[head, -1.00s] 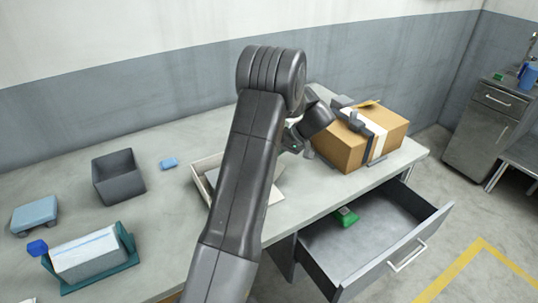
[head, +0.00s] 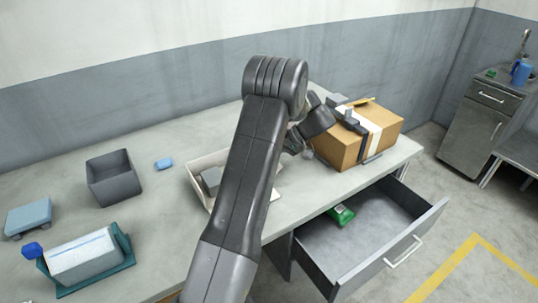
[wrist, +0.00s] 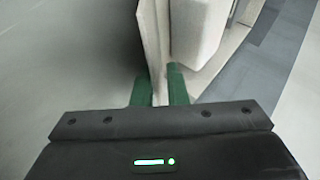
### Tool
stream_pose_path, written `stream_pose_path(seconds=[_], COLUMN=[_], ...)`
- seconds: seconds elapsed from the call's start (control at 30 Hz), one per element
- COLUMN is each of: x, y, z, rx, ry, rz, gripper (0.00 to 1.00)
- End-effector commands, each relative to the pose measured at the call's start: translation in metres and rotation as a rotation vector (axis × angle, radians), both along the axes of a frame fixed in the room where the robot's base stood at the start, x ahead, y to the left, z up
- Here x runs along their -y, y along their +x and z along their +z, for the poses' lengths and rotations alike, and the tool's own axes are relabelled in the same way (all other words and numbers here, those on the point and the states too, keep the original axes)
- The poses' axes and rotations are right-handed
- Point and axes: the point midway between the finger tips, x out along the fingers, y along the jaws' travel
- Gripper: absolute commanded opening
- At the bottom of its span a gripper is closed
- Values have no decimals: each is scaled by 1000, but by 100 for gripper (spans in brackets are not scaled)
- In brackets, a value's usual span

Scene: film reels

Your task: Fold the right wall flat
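A shallow cream tray (head: 194,168) stands on the table, largely hidden behind my arm in the head view. Its left part holds a grey block (head: 211,179); a bit of its pale right side (head: 279,178) shows right of my arm. In the wrist view, my gripper's two green fingertips (wrist: 160,92) are a small gap apart. A thin cream wall (wrist: 153,35) runs down to the gap between them. Whether they press on it I cannot tell. In the head view my gripper's fingertips are hidden or too small to make out.
A taped cardboard box (head: 345,149) stands right of my arm. A drawer (head: 360,241) hangs open below, with a green item (head: 341,216) inside. Left are a dark grey bin (head: 113,180), a small blue block (head: 164,164) and a teal tray (head: 119,263). Table between them is clear.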

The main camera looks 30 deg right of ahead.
Motion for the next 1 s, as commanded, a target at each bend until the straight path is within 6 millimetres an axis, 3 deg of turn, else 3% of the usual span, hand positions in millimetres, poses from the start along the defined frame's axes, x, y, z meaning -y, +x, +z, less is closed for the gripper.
stream_pose_path(seconds=[0.33, 0.73, 1.0], x=[10, 71, 95], y=[-4, -33, -44], z=[7, 61, 84], rx=[2, 3, 0], ry=[-2, -3, 0], rz=[-1, -3, 0], gripper=[13, 13, 13])
